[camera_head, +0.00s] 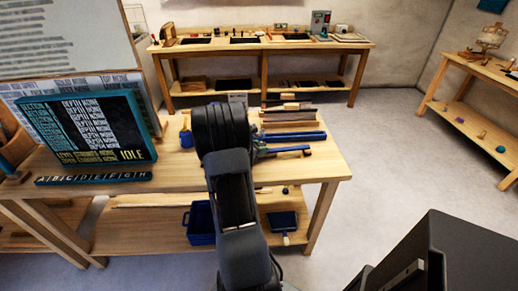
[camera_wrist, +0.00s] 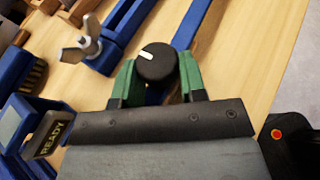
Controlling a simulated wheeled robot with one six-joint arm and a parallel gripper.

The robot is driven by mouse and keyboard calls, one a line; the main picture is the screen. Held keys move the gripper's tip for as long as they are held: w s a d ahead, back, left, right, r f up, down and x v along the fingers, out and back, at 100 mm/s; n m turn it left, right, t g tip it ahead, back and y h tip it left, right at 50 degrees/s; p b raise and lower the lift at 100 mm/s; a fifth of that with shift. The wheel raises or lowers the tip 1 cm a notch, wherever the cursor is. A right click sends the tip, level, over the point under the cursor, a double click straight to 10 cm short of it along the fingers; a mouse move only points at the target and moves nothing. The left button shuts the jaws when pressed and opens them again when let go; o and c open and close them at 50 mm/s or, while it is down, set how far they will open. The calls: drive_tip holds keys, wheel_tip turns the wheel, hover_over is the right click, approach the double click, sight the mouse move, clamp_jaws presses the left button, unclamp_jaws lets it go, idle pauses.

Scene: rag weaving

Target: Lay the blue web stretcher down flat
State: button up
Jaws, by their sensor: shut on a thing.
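In the wrist view, my gripper (camera_wrist: 158,78) has its green fingers closed on either side of a round black knob with a white mark. The knob sits over a slim blue bar, which I take for the blue web stretcher (camera_wrist: 198,28); the bar runs away from the fingers just above or on the wooden bench top. In the head view the stretcher (camera_head: 285,151) extends right from my gripper, with a brown end. Its near end is hidden behind my arm. I cannot tell whether it fully touches the bench.
A thicker blue bar (camera_head: 292,136) lies behind it on the workbench (camera_head: 328,166); a wing nut (camera_wrist: 83,45) shows beside it in the wrist view. A blue device marked READY (camera_wrist: 30,125) is at the left. A sign board (camera_head: 88,128) stands on the bench's left. The bench's right end is clear.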

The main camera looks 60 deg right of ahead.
drive_tip(key=o, duration=1)
drive_tip(key=shift+o, duration=0.2)
drive_tip(key=shift+a, duration=0.1)
drive_tip(key=a+r+m+t+y, duration=0.2)
drive_tip(key=a+r+m+y, duration=0.1)
drive_tip(key=a, duration=1.2)
drive_tip(key=a+r+m+t+y, duration=0.3)
drive_tip(key=a+m+y, duration=0.2)
drive_tip(key=a, duration=0.9)
drive_tip(key=a+r+m+t+y, duration=0.2)
drive_tip(key=a+m+y, duration=0.3)
drive_tip(key=a, duration=1)
drive_tip(key=shift+a+r+m, duration=0.35)
drive_tip(key=shift+r+m, duration=0.2)
drive_tip(key=shift+m, duration=0.05)
drive_tip(key=shift+r+p, duration=0.1)
drive_tip(key=shift+p, duration=0.25)
